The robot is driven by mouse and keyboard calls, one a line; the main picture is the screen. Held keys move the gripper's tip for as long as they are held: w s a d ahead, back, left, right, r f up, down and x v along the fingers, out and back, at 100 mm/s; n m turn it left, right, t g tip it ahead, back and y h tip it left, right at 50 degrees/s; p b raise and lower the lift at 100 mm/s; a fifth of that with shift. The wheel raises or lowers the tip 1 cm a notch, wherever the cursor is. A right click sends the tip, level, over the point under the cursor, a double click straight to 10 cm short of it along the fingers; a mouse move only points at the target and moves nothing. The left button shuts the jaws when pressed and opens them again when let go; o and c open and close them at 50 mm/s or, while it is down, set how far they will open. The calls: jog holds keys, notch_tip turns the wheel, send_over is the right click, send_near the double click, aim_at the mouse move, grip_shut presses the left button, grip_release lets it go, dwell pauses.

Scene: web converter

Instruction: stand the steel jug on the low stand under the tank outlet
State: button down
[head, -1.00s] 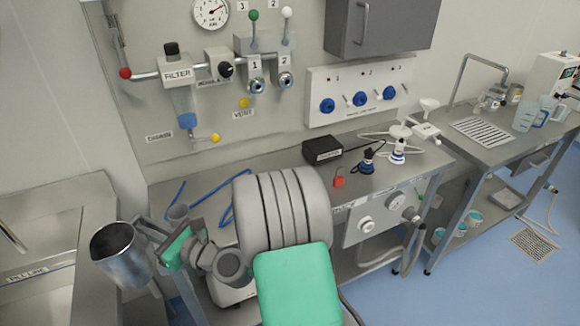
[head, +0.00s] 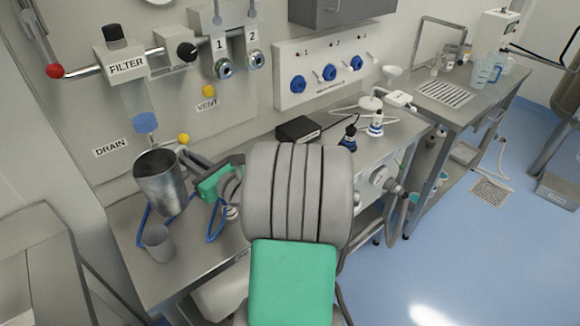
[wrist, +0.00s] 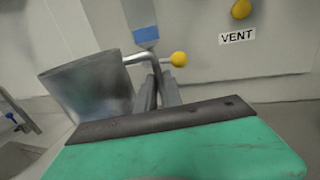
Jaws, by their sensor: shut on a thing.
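The steel jug (head: 160,184) is an open metal vessel, held roughly upright above the left end of the steel bench in the head view. It also fills the left of the wrist view (wrist: 88,92). My gripper (head: 190,158) is shut on the jug at its right side; in the wrist view the fingers (wrist: 158,92) reach to the jug's right edge, and the exact grip point is partly hidden. At the right edge of the head view, part of a steel vessel (head: 562,98) stands above a low grey box (head: 558,190); I cannot tell whether these are the tank and stand.
A grey cup (head: 158,243) and a blue hose (head: 215,222) lie on the bench near the jug. The filter (head: 125,66) and yellow-knobbed drain valve (head: 184,138) are close behind it. A black box (head: 298,130) sits farther right.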

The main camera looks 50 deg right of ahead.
jog(key=s+d+r+m+g+h+b, duration=0.1)
jog(key=s+d+m+h+b, duration=0.25)
jog(key=s+d, duration=0.5)
jog(key=s+d+m+g+h+b, duration=0.15)
jog(key=s+d+h, duration=0.35)
jog(key=d, duration=0.6)
jog(key=shift+t+y, duration=0.35)
jog(key=w+d+f, duration=0.2)
jog(key=w+f, duration=0.2)
jog(key=w+d+f, duration=0.2)
jog(key=w+f, duration=0.1)
jog(key=f, duration=0.1)
jog(key=w+d+f, duration=0.2)
jog(key=w+f, duration=0.2)
jog(key=shift+w+f+b, duration=0.3)
jog(key=shift+w+b, duration=0.05)
jog(key=shift+b, duration=0.05)
jog(key=shift+a, duration=0.1)
jog(key=shift+f, duration=0.1)
jog(key=c, duration=1.5)
grip_release()
